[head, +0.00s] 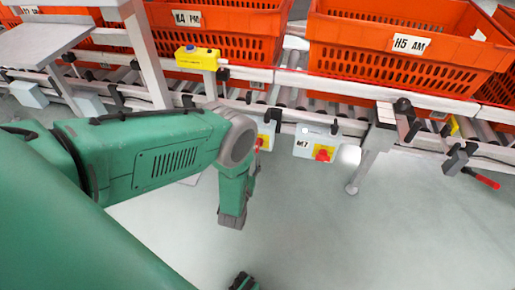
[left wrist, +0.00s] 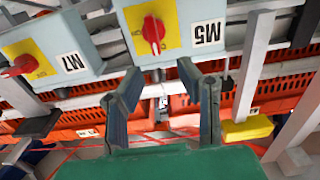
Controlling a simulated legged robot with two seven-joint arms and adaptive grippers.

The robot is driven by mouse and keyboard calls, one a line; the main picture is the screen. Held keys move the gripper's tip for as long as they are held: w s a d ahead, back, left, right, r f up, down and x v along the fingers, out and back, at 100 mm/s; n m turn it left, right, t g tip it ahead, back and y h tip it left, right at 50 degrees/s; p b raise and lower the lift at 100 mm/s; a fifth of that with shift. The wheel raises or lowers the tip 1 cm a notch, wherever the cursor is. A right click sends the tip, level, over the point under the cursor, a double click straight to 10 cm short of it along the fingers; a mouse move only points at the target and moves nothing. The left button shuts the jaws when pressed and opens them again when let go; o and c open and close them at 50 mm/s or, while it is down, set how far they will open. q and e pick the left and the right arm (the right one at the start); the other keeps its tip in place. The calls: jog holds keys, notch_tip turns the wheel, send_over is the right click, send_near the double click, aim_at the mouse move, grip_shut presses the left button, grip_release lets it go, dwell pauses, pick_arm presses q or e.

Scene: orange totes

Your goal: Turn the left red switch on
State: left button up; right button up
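The left switch box, M5, shows in the left wrist view with a red rotary switch (left wrist: 153,32) on a yellow plate. In the head view its red switch (head: 259,143) shows just past my left arm, which hides part of the box. A second box, M7, with a red switch (head: 322,154) is to its right; it also shows in the left wrist view (left wrist: 18,66). My left gripper (left wrist: 162,76) is open and empty, its fingers below the M5 switch in that picture and apart from it. A dark green part (head: 243,282) at the bottom edge seems to be my right gripper; its fingers are unclear.
Orange totes (head: 400,65) stand on a roller conveyor above the boxes. A yellow box (head: 197,58) sits on the rail to the left. A metal post (head: 370,160) and a red-handled lever (head: 482,178) stick out at the right. The floor in front is clear.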

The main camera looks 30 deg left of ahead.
aim_at(257, 145)
pick_arm(q)
jog(key=x, duration=0.2)
jog(key=b+x, duration=0.1)
jog(key=x, duration=0.1)
jog(key=b+x, duration=0.1)
jog(key=x, duration=0.2)
jog(key=shift+w+d, duration=0.25)
jog(key=shift+d, duration=0.1)
jog(key=shift+w+a+b, duration=0.35)
jog(key=shift+w+a, duration=0.05)
jog(key=shift+a, duration=0.1)
jog(key=shift+d, duration=0.2)
jog(key=shift+d+r, duration=0.15)
grip_shut()
jog(key=shift+s, duration=0.1)
pick_arm(e)
jog(key=f, duration=0.1)
jog(key=d+f, duration=0.1)
jog(key=f, duration=0.1)
jog(key=shift+f, duration=0.3)
jog(key=shift+a, duration=0.1)
